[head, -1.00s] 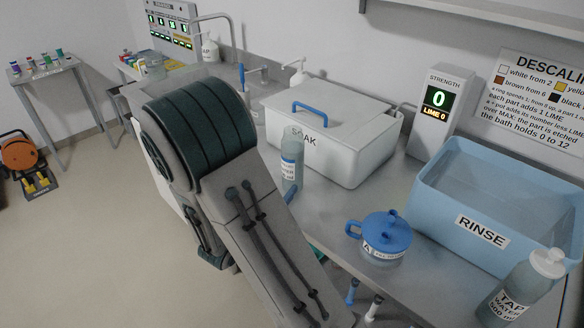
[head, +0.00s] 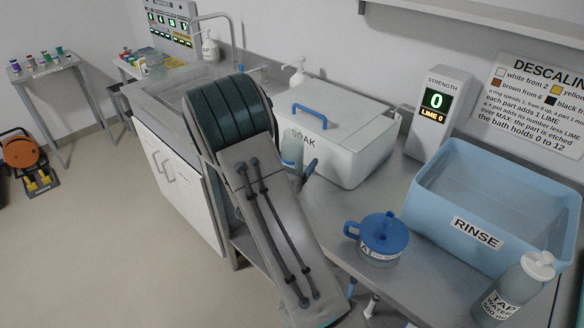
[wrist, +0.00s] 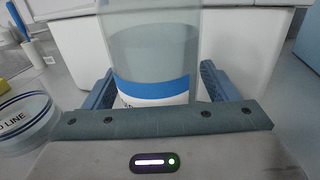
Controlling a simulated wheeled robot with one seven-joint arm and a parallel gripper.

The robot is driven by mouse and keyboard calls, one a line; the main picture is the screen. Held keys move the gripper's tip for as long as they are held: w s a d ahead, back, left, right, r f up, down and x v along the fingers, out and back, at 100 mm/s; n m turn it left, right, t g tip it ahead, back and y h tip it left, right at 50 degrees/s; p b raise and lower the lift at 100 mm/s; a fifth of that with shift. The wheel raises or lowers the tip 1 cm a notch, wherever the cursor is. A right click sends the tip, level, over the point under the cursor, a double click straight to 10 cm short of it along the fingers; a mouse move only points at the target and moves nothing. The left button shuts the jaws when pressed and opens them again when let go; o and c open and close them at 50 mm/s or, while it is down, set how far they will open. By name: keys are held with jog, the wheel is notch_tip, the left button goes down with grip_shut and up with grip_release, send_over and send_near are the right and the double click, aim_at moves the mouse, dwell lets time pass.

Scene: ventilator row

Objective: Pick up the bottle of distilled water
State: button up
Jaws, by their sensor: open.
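The bottle (wrist: 155,55), clear with a blue and white label, stands upright in the wrist view. Its label is only partly readable and its top is out of that view. In the head view the bottle (head: 292,150) stands in front of the SOAK box, its lower part hidden by my arm. My gripper (wrist: 155,88) is open, with one blue finger on each side of the bottle's lower part. A gap shows at the right finger; whether the left finger touches cannot be told.
The white SOAK box (head: 340,140) is close behind the bottle. A blue-lidded jug (head: 383,236), the blue RINSE tub (head: 430,205) and a tap water bottle (head: 515,290) stand to the right. A strength display (head: 437,110) stands behind.

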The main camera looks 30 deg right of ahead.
jog(key=c, duration=1.3)
jog(key=shift+c, duration=0.4)
jog(key=shift+r, duration=0.25)
